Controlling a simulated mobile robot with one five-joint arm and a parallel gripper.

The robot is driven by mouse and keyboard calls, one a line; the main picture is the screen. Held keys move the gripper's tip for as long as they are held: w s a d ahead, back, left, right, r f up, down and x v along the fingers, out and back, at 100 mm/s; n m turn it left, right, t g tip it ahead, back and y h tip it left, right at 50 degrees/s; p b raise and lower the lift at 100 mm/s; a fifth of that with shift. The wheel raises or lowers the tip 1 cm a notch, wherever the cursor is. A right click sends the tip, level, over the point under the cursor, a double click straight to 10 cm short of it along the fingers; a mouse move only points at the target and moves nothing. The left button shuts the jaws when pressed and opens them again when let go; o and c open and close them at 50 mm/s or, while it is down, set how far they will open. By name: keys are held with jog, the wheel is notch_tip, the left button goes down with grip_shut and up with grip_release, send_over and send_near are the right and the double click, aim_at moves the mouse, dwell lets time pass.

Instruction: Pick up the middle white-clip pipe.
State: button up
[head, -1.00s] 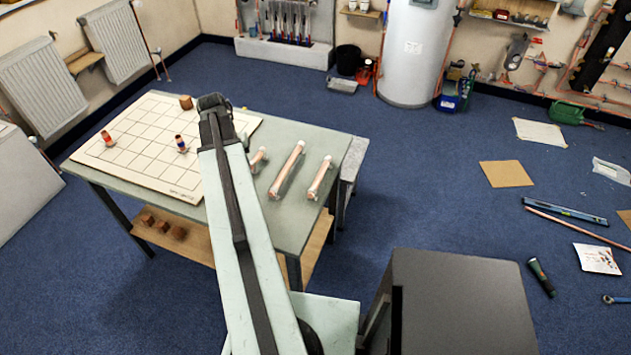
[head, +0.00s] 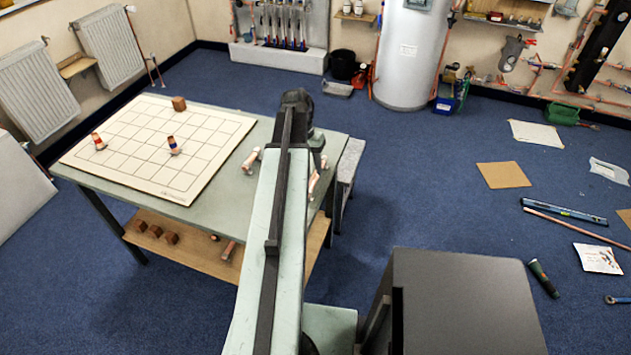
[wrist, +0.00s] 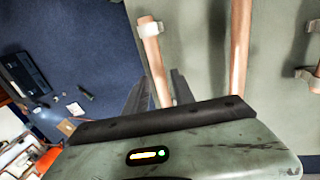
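Three copper pipes with white clips lie on the grey-green table (head: 228,197). In the head view the left pipe (head: 251,160) shows beside my arm, and the right pipe (head: 314,182) shows partly. The middle pipe is hidden there behind my arm. In the wrist view the middle pipe (wrist: 240,45) runs behind my gripper body, its clip out of sight. The right pipe (wrist: 154,62) has its clip (wrist: 148,29) in view. My gripper (wrist: 159,80) is open and empty, its dark fingers appearing either side of the right pipe. Its height above the pipe is unclear.
A gridded board (head: 150,150) covers the table's left, with two banded pipe pieces and a brown block (head: 179,103). A lower shelf (head: 190,248) holds several blocks. A dark box (head: 460,300) stands at front right. Blue floor lies beyond the table's right edge.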

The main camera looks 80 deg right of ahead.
aim_at(315, 174)
jog(key=f+b, duration=0.2)
jog(key=s+f+b, duration=0.1)
jog(key=f+b, duration=0.1)
jog(key=f, duration=0.1)
jog(key=shift+r, duration=0.2)
grip_shut()
notch_tip(315, 174, up, 10)
jog(key=p, duration=1)
jog(key=shift+r, duration=0.15)
